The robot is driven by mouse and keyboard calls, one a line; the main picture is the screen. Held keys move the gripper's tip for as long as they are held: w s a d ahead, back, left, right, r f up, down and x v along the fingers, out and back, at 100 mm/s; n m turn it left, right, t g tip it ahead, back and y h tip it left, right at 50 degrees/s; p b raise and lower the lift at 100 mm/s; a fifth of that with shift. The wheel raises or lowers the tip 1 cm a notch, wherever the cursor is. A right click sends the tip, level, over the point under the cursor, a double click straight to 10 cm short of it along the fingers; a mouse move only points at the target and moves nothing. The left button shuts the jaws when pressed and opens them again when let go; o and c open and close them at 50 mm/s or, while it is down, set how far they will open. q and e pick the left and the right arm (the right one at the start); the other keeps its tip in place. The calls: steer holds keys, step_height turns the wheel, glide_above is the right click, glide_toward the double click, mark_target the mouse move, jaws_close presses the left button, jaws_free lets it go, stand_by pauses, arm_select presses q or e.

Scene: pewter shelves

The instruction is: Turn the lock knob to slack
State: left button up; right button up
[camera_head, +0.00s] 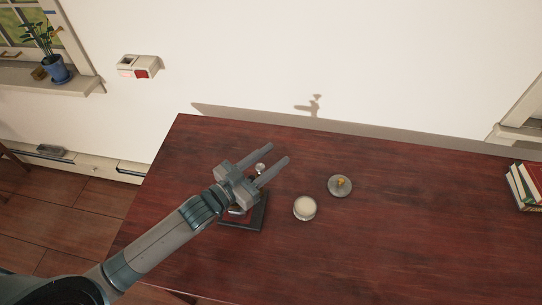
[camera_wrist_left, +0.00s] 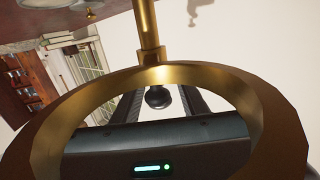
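My left gripper (camera_head: 278,152) is over the left part of the dark red table, its two fingers apart and parallel. A small pale round knob (camera_head: 260,168) shows between the fingers near their base. A dark square base (camera_head: 258,217) lies under the gripper, mostly hidden by it. In the left wrist view, a large brass ring (camera_wrist_left: 272,110) on a brass stem (camera_wrist_left: 149,28) fills the foreground. Through it I see the open fingers (camera_wrist_left: 160,98) with a dark round ball (camera_wrist_left: 157,97) between them. I cannot tell whether they touch it, or which part is the lock knob. My right gripper is not in view.
A white-topped round container (camera_head: 304,208) and a round metal disc with a brass knob (camera_head: 340,186) stand right of the gripper on the table (camera_head: 420,235). Books (camera_head: 524,186) are at the far right. A wall box with a red part (camera_head: 139,67) hangs left. The table's right middle is clear.

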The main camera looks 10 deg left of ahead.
arm_select(q)
jaws_close()
steer(key=shift+r, duration=0.1)
steer(key=shift+w+a+n+t+y+p, duration=0.2)
steer(key=shift+n+t+y+p, duration=0.25)
steer(key=shift+n+y, duration=0.45)
steer(key=shift+w+a+n+t+y+p, duration=0.1)
steer(key=shift+a+n+t+y+p, duration=0.35)
steer(key=shift+y, duration=0.8)
steer(key=shift+w+n+t+y+p, duration=0.1)
steer(key=shift+n+t+y+p, duration=0.2)
steer(key=shift+n+t+y, duration=0.5)
steer(key=shift+y, duration=0.25)
